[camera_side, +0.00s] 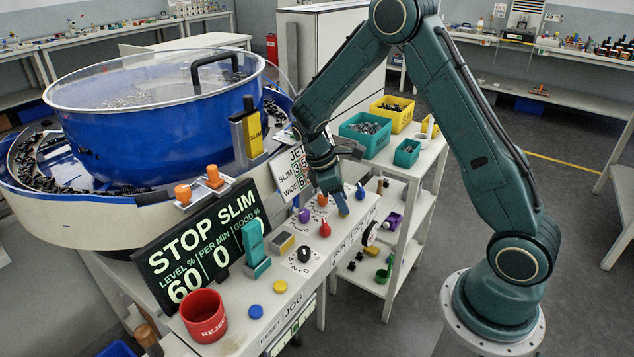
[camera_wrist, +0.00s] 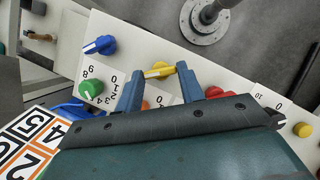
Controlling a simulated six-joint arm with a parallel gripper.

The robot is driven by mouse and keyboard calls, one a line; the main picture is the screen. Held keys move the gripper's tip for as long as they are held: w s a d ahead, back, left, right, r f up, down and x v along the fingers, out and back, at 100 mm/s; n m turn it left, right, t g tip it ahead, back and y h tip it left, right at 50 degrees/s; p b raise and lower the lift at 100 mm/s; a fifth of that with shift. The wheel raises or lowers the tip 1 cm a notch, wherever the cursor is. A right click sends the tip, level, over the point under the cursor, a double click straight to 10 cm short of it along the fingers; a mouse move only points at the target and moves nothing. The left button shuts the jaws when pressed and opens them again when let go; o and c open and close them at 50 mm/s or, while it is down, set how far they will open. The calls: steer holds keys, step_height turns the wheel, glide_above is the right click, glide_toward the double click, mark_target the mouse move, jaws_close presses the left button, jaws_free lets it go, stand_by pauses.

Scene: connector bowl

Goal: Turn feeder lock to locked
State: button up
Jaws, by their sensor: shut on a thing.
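My gripper (camera_side: 341,203) reaches down over the back part of the control panel (camera_side: 277,322) in the side view. In the wrist view, my gripper's blue fingers (camera_wrist: 160,72) stand on either side of a small yellow knob (camera_wrist: 158,70) and are shut on it. The knob's bar lies nearly across the picture, tilted slightly. No label naming the feeder lock is readable beside it, and the fingers hide part of its surroundings.
A blue knob (camera_wrist: 100,45), a green knob (camera_wrist: 90,88) and a red knob (camera_wrist: 213,92) are close around my fingers. A red cup (camera_side: 204,318) and a display board (camera_side: 190,262) stand nearer the front. The blue bowl (camera_side: 150,140) fills the left side.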

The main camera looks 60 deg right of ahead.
steer(key=m, duration=0.2)
steer(key=m+y, duration=0.1)
steer(key=m, duration=0.1)
steer(key=shift+w+d+g+y, duration=0.1)
steer(key=shift+d+g+y, duration=0.05)
steer(key=shift+g+y, duration=0.15)
steer(key=m+y, duration=0.1)
steer(key=m, duration=0.3)
steer(key=shift+d+m+y, duration=0.2)
steer(key=shift+m+y, duration=0.1)
steer(key=shift+y, duration=0.1)
steer(key=m, duration=0.2)
steer(key=m+y, duration=0.1)
steer(key=m, duration=0.1)
steer(key=shift+d+y, duration=0.15)
steer(key=shift+y, duration=0.15)
steer(key=shift+d+m+t+y, duration=0.1)
steer(key=shift+m+t+y, duration=0.4)
steer(key=shift+m, duration=1.2)
steer(key=o, duration=1)
steer(key=v, duration=1.3)
steer(key=shift+r, duration=0.4)
